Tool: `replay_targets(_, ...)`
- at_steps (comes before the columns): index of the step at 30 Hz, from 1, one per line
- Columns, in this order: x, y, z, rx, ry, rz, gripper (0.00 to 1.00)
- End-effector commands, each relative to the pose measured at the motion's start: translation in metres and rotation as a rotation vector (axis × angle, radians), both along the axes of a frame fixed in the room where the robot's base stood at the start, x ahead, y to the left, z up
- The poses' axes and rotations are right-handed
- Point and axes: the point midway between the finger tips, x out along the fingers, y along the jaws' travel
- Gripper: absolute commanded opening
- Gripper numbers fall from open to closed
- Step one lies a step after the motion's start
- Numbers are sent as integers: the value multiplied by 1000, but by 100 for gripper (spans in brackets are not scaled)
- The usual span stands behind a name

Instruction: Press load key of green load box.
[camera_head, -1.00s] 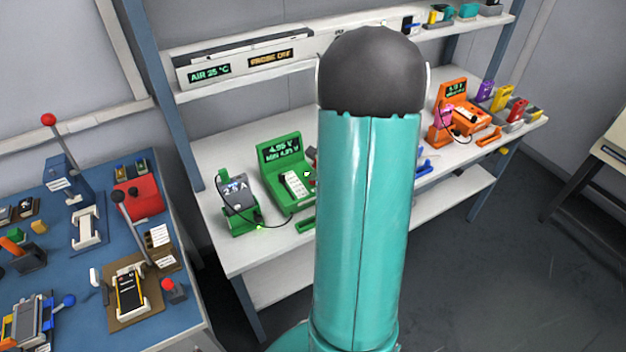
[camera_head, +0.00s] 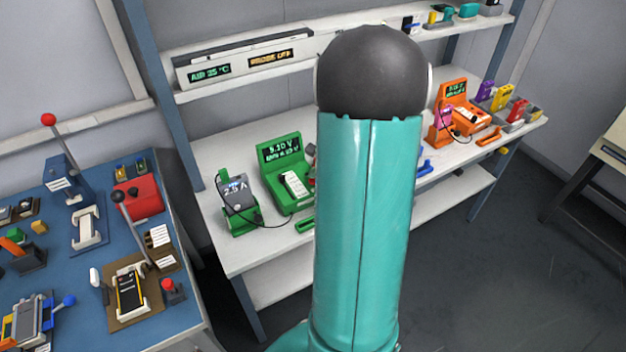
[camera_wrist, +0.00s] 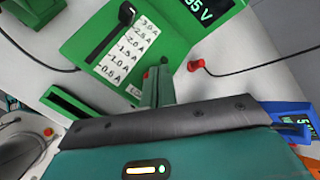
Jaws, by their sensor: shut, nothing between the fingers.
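The green load box (camera_head: 292,190) stands on the white bench, left of my arm in the head view. It has a lit screen (camera_head: 280,149) and a white scale label. In the wrist view the label (camera_wrist: 130,58) shows steps from 0.5 A to 3.0 A, with a black slider (camera_wrist: 112,32) near the 3.0 A end. My gripper (camera_wrist: 166,72) is shut and empty, its fingertips over the box's face beside the label. Bits of red show by the fingertips; the load key itself is largely hidden, and I cannot tell contact. My arm hides the gripper in the head view.
A green meter stand (camera_head: 238,208) with a cable sits left of the box. A red plug (camera_wrist: 195,66) with a black lead lies beside the box. An orange box (camera_head: 460,112) stands farther right. A blue workbench (camera_head: 190,301) with levers is at left.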

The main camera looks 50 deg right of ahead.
Motion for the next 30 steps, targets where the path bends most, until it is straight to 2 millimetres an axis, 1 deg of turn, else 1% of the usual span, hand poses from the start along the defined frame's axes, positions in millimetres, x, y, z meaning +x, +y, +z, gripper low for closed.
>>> replay_targets(4,0,0,0,0,0,0,0)
replay_targets(7,0,0,4,-1,-1,-1,0)
replay_targets(24,1,0,55,-2,-2,1,0)
replay_targets(30,0,0,60,1,0,-1,0)
